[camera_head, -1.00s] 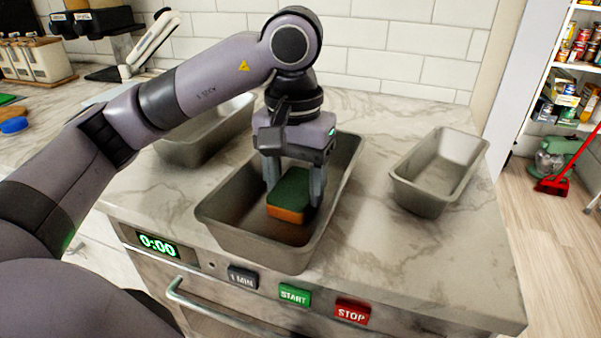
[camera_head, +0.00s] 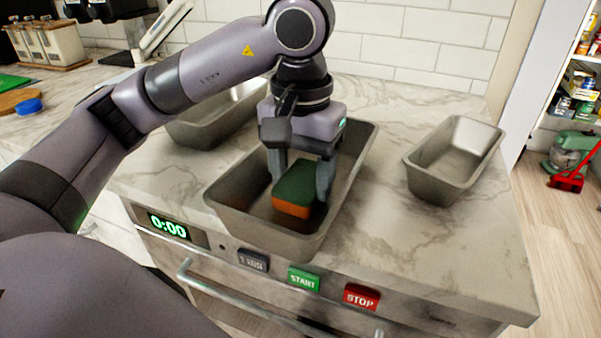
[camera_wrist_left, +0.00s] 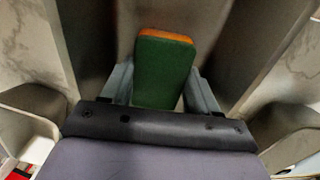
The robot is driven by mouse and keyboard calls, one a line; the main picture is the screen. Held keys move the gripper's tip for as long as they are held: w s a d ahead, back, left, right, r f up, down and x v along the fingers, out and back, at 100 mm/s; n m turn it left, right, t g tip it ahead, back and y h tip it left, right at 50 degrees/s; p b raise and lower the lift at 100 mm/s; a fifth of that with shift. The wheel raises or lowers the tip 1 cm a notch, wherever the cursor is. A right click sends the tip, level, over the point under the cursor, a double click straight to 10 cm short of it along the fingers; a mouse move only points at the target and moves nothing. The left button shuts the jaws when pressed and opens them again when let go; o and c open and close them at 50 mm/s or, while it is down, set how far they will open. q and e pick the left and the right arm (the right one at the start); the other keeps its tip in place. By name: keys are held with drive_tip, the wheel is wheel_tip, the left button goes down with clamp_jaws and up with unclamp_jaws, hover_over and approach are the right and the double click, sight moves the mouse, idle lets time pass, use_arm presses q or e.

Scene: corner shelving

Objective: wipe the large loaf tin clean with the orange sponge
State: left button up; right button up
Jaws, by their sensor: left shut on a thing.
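The large loaf tin (camera_head: 262,239) stands on the marble counter in the middle of the head view. The orange sponge (camera_head: 291,209) has a green top layer and is inside the tin. My left gripper (camera_head: 300,190) reaches down into the tin and is shut on the sponge, one finger on each side. In the left wrist view the sponge (camera_wrist_left: 163,70) shows between the fingers, with the tin's walls on both sides. The sponge is low in the tin, but I cannot tell whether it touches the floor. My right gripper is not in view.
A smaller tin (camera_head: 436,185) stands to the right and another tin (camera_head: 205,131) at the back left, partly behind my arm. The counter front has a START button (camera_head: 303,279) and a STOP button (camera_head: 361,297).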

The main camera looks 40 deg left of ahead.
sight(301, 180)
use_arm(q)
drive_tip(key=shift+f, duration=0.15)
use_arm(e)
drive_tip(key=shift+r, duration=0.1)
use_arm(q)
wheel_tip(301, 180, up, 3)
drive_tip(key=p, duration=0.3)
wheel_tip(301, 180, up, 8)
drive_tip(key=p, duration=0.6)
drive_tip(key=shift+p, duration=0.4)
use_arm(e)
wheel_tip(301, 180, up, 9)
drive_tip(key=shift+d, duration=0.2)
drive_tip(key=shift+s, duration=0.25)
